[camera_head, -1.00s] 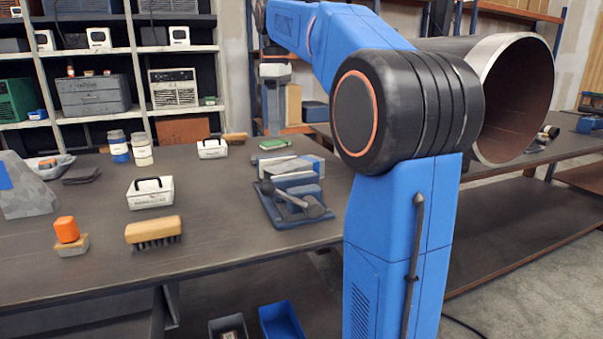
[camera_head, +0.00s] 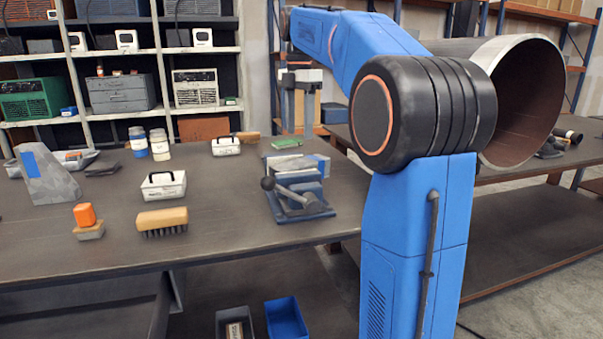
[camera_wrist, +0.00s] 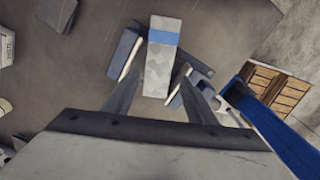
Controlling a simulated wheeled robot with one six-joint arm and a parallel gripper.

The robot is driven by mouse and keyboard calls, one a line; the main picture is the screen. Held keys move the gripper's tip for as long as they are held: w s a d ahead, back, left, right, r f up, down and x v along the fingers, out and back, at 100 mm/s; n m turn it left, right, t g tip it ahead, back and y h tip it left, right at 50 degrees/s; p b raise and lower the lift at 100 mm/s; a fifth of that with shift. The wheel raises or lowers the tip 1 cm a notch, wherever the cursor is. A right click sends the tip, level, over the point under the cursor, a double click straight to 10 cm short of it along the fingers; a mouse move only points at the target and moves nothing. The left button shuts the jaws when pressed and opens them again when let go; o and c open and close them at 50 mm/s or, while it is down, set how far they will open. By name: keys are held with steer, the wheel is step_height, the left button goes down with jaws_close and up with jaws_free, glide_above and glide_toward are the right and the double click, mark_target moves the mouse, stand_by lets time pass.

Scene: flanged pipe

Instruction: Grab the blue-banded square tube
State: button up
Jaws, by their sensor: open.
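The blue-banded square tube (camera_wrist: 163,55) is a pale grey bar with a blue band near its far end in the wrist view. It lies between my two fingers in that picture, and its near end is close to them. My gripper (camera_wrist: 155,82) is open, one finger on each side of the tube; I cannot tell the height gap. In the head view my gripper (camera_head: 299,112) points down behind the blue vise (camera_head: 298,200) at the table's far side. The tube seems to be the pale bar (camera_head: 290,162) on top of the vise there.
The bench (camera_head: 230,225) also holds a brush (camera_head: 162,220), an orange-topped block (camera_head: 87,220), white toolboxes (camera_head: 163,186) and a grey wedge (camera_head: 48,178). A large pipe (camera_head: 525,100) is at the right, behind my arm.

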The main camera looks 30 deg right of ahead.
mark_target(301, 162)
step_height(301, 162, down, 7)
steer(key=shift+f, duration=0.1)
steer(key=shift+w+d+f, duration=0.1)
steer(key=shift+d+f, duration=0.05)
steer(key=shift+f, duration=1.2)
steer(key=shift+d+f, duration=0.15)
steer(key=shift+f, duration=1.2)
steer(key=c, duration=1.1)
steer(key=shift+r, duration=0.15)
steer(key=shift+c, duration=0.2)
